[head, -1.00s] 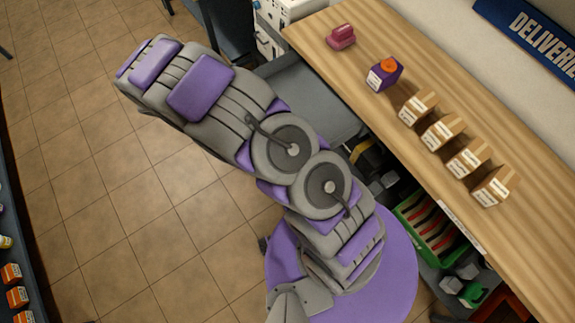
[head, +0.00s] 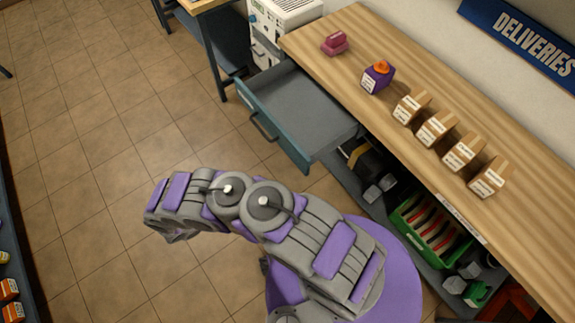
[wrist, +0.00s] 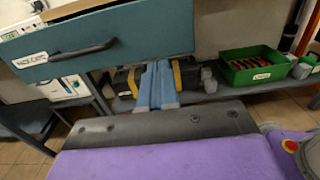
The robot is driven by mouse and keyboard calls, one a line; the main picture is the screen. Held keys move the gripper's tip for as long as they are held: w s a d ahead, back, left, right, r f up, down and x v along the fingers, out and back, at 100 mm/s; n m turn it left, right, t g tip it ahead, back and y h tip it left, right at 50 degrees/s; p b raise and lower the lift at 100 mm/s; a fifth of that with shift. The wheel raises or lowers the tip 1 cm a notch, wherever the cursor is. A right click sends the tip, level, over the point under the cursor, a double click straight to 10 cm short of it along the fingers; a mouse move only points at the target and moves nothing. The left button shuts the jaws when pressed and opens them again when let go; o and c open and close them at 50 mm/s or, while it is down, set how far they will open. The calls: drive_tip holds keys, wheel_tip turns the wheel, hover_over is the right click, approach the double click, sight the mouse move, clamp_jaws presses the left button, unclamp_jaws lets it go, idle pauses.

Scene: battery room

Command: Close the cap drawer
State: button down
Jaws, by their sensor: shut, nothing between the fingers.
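The cap drawer (head: 283,131) stands pulled out from under the wooden counter, with a teal front, a dark handle (head: 262,126) and a grey, empty-looking inside. In the wrist view its teal front (wrist: 140,38) fills the upper left, with a white label and the dark bar handle (wrist: 85,50). My gripper's blue fingers (wrist: 159,70) are shut together and empty, appearing below the drawer front's lower edge. In the head view my folded arm is in front of the drawer, apart from it; the fingers are hidden there.
The counter (head: 375,115) holds a pink object (head: 334,43), a purple box with an orange top (head: 377,77) and several cartons (head: 437,127). A green crate (head: 430,232) sits on the lower shelf. Tiled floor left of the drawer is clear.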

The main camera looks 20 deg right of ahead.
sight(294, 157)
drive_tip(key=b+x, duration=0.2)
drive_tip(key=x, duration=1.1)
drive_tip(key=shift+w+d+f+b, duration=0.1)
drive_tip(key=shift+d+f+b, duration=0.05)
drive_tip(key=shift+d+b, duration=0.2)
drive_tip(key=shift+d, duration=0.1)
